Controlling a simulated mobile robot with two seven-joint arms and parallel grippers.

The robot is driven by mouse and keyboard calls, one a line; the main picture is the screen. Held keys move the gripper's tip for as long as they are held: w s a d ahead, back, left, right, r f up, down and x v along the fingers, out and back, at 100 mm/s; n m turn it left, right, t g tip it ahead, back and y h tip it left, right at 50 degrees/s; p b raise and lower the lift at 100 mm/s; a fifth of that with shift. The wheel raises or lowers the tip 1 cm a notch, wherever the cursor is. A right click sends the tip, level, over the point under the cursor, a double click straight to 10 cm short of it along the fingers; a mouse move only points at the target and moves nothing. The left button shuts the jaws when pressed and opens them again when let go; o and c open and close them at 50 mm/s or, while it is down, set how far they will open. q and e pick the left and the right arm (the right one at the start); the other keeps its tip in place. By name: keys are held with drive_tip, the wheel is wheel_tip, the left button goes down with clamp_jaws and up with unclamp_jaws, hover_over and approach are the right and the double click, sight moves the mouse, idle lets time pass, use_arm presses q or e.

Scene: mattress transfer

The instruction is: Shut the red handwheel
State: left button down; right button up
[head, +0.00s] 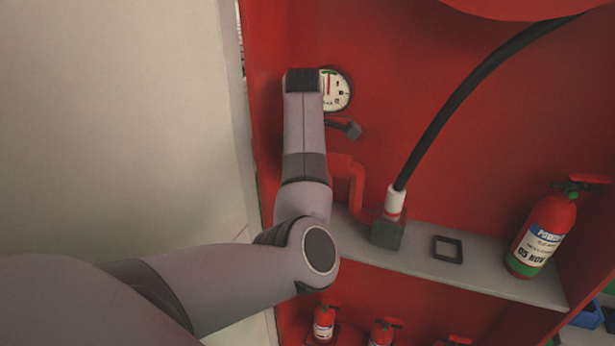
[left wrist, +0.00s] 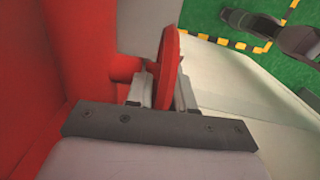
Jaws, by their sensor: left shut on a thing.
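The red handwheel (left wrist: 168,68) shows edge-on in the left wrist view as a thin red disc. My left gripper (left wrist: 164,92) is shut on its rim, with one pale finger on each side. Part of the wheel is hidden by a pale grey shape at the top of that view and by the fingers. In the head view my left arm reaches into the red cabinet (head: 400,85), and its forearm hides the handwheel and the gripper. My right gripper is in neither view.
A round gauge (head: 337,91) is on the cabinet's back wall beside my forearm. A black hose (head: 455,98) rises from a fitting on the grey shelf (head: 490,282). A fire extinguisher (head: 543,232) stands at the shelf's right; several more are below. A pale wall (head: 120,130) borders the left.

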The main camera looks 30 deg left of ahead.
use_arm(q)
drive_tip(key=shift+t+h, duration=0.3)
drive_tip(key=shift+h, duration=0.6)
drive_tip(key=shift+f, duration=0.1)
drive_tip(key=c, duration=1.1)
unclamp_jaws()
wheel_tip(320, 180, up, 20)
